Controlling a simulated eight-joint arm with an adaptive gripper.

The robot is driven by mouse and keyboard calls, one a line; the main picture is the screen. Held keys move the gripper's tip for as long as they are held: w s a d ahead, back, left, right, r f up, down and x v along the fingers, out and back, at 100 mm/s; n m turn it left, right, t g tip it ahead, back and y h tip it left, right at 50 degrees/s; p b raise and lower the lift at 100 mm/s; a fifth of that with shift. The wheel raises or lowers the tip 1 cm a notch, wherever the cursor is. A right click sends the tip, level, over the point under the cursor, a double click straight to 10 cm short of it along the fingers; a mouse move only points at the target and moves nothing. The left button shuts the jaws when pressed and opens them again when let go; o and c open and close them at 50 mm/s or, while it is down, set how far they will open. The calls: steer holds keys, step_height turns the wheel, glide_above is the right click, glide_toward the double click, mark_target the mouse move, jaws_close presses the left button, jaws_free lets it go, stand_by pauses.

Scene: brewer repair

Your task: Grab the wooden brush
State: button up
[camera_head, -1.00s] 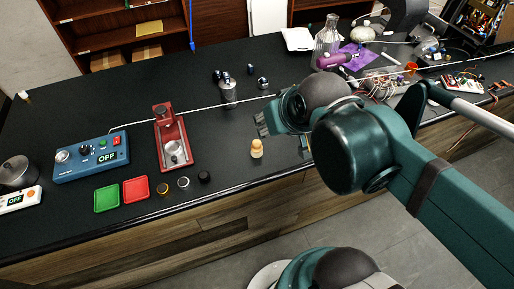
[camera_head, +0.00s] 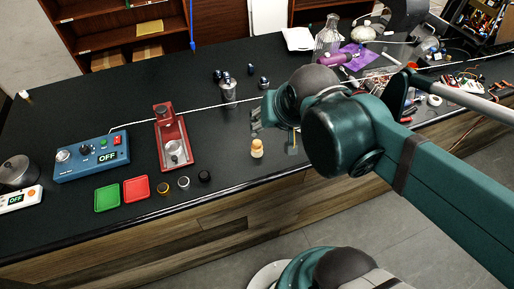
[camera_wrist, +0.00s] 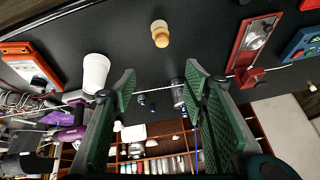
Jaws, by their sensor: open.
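The wooden brush (camera_head: 257,148), a small pale tan piece with a rounded top, stands on the black counter near its front edge. In the wrist view the brush (camera_wrist: 160,33) is at the top centre, beyond the fingertips and between their lines. My gripper (camera_head: 257,118) is just above and behind the brush in the head picture, not touching it. In the wrist view my gripper (camera_wrist: 160,76) has its two green fingers wide apart with nothing between them.
A red press stand (camera_head: 172,138) stands left of the brush, with small rings and red and green trays nearby. A metal canister (camera_head: 229,90) stands behind. A white cup (camera_wrist: 95,72) is left of the fingers in the wrist view. Counter around the brush is clear.

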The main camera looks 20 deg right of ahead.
step_height(320, 180, down, 3)
steer(key=w+m+g, duration=0.2)
steer(key=m, duration=0.4)
steer(key=m+g, duration=0.2)
steer(key=m, duration=0.7)
glide_above(259, 144)
steer(key=s, duration=0.1)
steer(key=s+x, duration=0.1)
steer(key=x, duration=0.5)
steer(key=shift+s+f, duration=0.3)
steer(key=shift+f, duration=0.1)
steer(key=shift+a, duration=0.1)
steer(key=shift+x, duration=1.3)
steer(key=shift+f, duration=0.15)
steer(key=shift+b+x, duration=0.75)
steer(key=shift+x, duration=1.7)
steer(key=shift+w, duration=0.1)
